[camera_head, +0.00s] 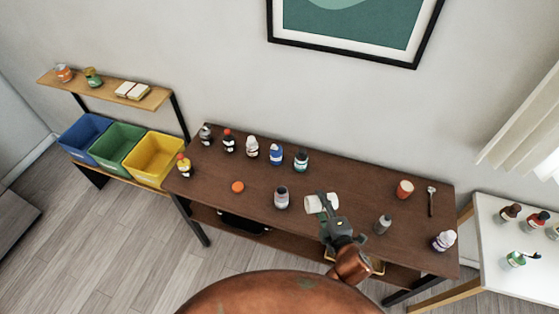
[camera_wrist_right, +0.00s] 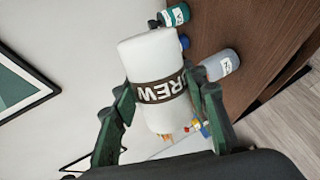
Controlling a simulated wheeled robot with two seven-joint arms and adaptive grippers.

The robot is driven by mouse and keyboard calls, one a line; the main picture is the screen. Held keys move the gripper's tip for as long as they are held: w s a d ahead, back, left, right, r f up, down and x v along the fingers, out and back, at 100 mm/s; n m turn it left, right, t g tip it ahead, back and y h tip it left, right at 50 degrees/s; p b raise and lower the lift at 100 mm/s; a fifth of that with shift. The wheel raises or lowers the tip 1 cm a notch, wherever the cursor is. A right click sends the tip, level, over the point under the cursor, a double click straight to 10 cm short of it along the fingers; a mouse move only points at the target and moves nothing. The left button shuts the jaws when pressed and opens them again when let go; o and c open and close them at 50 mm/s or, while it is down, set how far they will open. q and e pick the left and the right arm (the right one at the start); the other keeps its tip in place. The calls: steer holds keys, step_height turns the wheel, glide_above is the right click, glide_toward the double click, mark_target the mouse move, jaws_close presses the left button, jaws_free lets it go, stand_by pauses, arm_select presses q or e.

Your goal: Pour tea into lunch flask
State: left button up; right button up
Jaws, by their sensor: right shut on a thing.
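My right gripper (camera_head: 323,207) is shut on a white cylindrical container (camera_head: 313,204), held above the dark wooden table (camera_head: 345,188). In the right wrist view the container (camera_wrist_right: 153,55) sits between the green fingers and has a dark band with the letters "REW". It looks tilted onto its side in the head view. A grey flask-like container (camera_head: 282,199) with a pale label stands upright to its left, apart from it; it also shows in the right wrist view (camera_wrist_right: 218,66). I cannot tell for sure that it is the lunch flask. My left gripper is not in view.
An orange disc (camera_head: 237,187) lies left of the grey container. Several bottles, including a blue one (camera_head: 276,154), line the table's back. An orange cup (camera_head: 404,189), small grey bottle (camera_head: 383,224) and white bottle (camera_head: 444,240) stand right. Coloured bins (camera_head: 119,146) are far left.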

steer(key=w+a+r+m+y+p, duration=0.1)
steer(key=w+a+r+m+y, duration=0.2)
steer(key=w+a+m, duration=0.2)
steer(key=w+a+r+m+t+y+p, duration=0.1)
steer(key=w+a+r+m+y+p, duration=0.1)
steer(key=w+a+m, duration=0.4)
steer(key=shift+w+a+r+m+y, duration=0.25)
steer(key=shift+a+r+m+y, duration=0.5)
steer(key=shift+a+y, duration=0.25)
